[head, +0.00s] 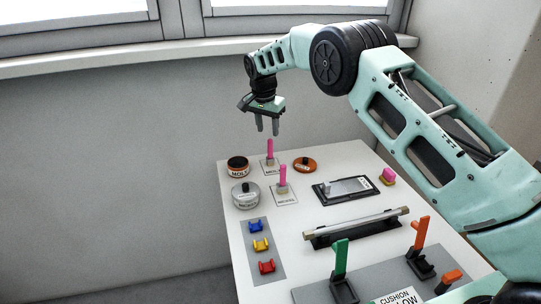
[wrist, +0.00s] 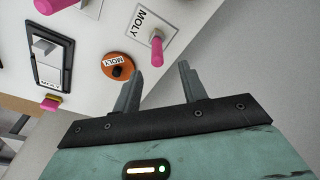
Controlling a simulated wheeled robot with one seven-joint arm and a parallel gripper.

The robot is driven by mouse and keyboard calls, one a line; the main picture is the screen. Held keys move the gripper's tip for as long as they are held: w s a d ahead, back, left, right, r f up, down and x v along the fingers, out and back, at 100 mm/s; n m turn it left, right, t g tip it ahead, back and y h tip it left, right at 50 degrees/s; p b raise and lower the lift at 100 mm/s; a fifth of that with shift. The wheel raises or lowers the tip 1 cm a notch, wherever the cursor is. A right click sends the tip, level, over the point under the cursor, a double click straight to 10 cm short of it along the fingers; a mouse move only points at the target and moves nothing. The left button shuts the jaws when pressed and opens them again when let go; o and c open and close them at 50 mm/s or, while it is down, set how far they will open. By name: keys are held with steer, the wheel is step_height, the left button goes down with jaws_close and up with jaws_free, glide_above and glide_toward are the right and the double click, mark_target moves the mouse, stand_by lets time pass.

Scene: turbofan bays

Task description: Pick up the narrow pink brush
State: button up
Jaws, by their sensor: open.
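Two slim pink brushes stand upright on labelled white cards. The back brush (head: 270,149) stands on the MOLY card; it also shows in the wrist view (wrist: 157,47), just beyond the gap between my fingertips. The front brush (head: 282,175) stands on the other card; only part of its pink handle (wrist: 55,4) shows at the top edge of the wrist view. I cannot tell for sure which is the narrower. My gripper (head: 267,128) is open and empty, pointing down above the back brush; its fingers also show in the wrist view (wrist: 160,70).
An orange MOLY lid (head: 304,165), a dark-topped jar (head: 238,166) and a grey tin (head: 246,195) stand near the brushes. The wall is behind.

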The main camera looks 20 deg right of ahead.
mark_target(271, 146)
steer(key=f, duration=0.3)
steer(key=shift+w+d+p, duration=0.2)
steer(key=shift+p, duration=0.1)
steer(key=shift+w+d+f+p, duration=0.15)
steer(key=shift+f+p, duration=0.45)
steer(key=shift+f, duration=0.8)
steer(key=shift+s+d+f+p, duration=0.1)
steer(key=shift+d+f+p, duration=0.3)
steer(key=shift+f, duration=0.95)
steer(key=shift+w+a, duration=0.1)
steer(key=shift+a, duration=0.05)
jaws_close()
